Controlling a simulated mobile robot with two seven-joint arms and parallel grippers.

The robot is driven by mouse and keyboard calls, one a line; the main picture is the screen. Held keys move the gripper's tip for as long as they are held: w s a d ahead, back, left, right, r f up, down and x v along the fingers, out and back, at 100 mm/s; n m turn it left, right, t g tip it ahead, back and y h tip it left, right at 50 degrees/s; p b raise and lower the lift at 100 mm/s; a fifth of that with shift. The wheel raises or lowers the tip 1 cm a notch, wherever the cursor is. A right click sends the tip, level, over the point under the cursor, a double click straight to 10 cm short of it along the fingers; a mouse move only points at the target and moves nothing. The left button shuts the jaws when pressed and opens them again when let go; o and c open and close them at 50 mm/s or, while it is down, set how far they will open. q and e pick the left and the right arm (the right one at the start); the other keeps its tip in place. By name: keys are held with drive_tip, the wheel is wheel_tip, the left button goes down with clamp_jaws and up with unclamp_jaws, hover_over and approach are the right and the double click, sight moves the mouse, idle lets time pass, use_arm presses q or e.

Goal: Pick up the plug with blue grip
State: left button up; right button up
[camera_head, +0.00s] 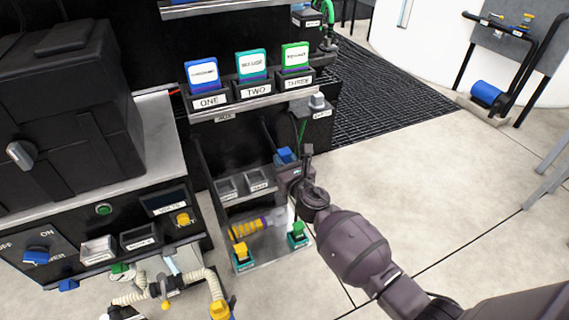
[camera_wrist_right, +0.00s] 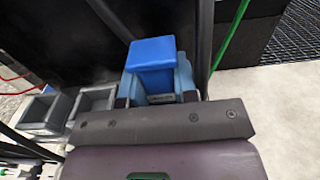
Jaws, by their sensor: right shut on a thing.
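The plug with blue grip (camera_head: 286,156) shows in the head view at the right side of the open black shelf unit. It also fills the upper middle of the right wrist view as a blue block (camera_wrist_right: 153,62). My right gripper (camera_head: 290,170) is shut on it, with the blue grip standing out beyond the jaws. The lower part of the plug and the fingertips are partly hidden by the gripper body. My left gripper is not in view.
Two small grey sockets (camera_head: 242,184) sit left of the gripper, empty. Below are plugs with yellow (camera_head: 240,251) and green (camera_head: 298,233) grips and a yellow-purple cylinder (camera_head: 250,227). Cards stand in holders ONE, TWO and THREE (camera_head: 253,91) above. Open floor (camera_head: 430,180) lies right.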

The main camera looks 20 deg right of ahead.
drive_tip(key=shift+r, duration=0.1)
drive_tip(key=shift+r, duration=0.3)
wheel_tip(320, 180, up, 4)
drive_tip(key=p, duration=0.2)
drive_tip(key=shift+w+p, duration=0.15)
drive_tip(key=shift+p, duration=0.2)
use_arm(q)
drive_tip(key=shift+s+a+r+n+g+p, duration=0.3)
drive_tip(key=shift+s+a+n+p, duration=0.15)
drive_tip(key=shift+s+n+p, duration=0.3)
use_arm(e)
drive_tip(key=s+f, duration=0.1)
drive_tip(key=s, duration=1.7)
drive_tip(key=shift+s+d+f, duration=0.15)
drive_tip(key=shift+d, duration=0.15)
